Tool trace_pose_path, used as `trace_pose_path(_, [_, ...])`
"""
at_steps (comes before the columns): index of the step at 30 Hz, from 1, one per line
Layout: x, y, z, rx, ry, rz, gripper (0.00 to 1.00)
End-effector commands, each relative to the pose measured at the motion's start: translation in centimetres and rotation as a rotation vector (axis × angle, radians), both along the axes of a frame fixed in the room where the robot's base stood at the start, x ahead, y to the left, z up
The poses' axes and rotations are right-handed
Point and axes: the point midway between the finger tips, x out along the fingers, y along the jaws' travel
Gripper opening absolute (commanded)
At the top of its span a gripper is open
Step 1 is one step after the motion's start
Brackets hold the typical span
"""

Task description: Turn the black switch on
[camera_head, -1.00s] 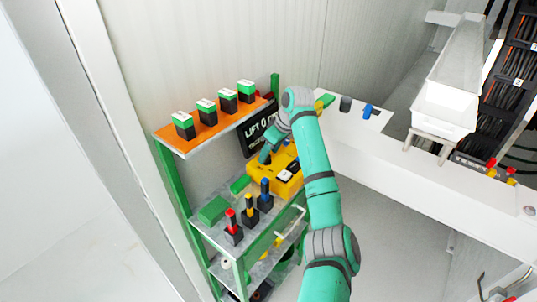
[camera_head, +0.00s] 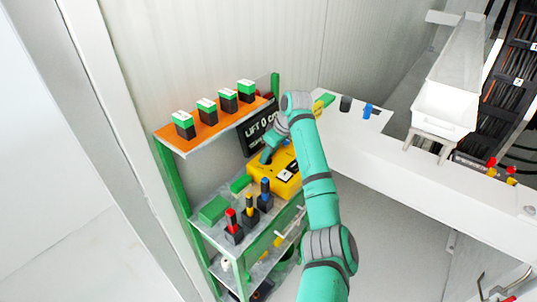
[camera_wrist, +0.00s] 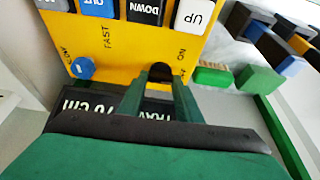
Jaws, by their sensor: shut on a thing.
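The yellow control box (camera_head: 262,178) stands on the green rack's middle shelf. In the wrist view its yellow face (camera_wrist: 135,50) carries a black switch (camera_wrist: 160,70) near the lower edge, beside the letters "ON". My gripper (camera_wrist: 160,84) has one finger on each side of the switch and is shut on it. The exact angle of the switch is hard to tell. A blue knob (camera_wrist: 82,68) sits to the left, by "SLOW" and "FAST". In the head view my gripper (camera_head: 266,155) reaches down to the box, and the switch is hidden there.
A black sign (camera_head: 258,128) stands behind the box. Red, yellow and blue-topped switches (camera_head: 249,206) stand in front. An orange shelf (camera_head: 205,133) above holds several green-black blocks. In the wrist view, white and black buttons (camera_wrist: 145,10) line the box's far part.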

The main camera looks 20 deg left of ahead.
Motion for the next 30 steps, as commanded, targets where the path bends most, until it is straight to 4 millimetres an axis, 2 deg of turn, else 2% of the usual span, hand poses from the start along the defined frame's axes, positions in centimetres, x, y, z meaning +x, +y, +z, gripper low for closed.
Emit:
trace_pose_path(8, [0.16,0.04,0.08,0.002,0.001,0.148,0.09])
trace_pose_path(24, [0.50,0.16,0.20,0.001,0.000,0.626,0.09])
trace_pose_path(30, [0.54,0.18,0.22,0.002,0.000,0.721,0.09])
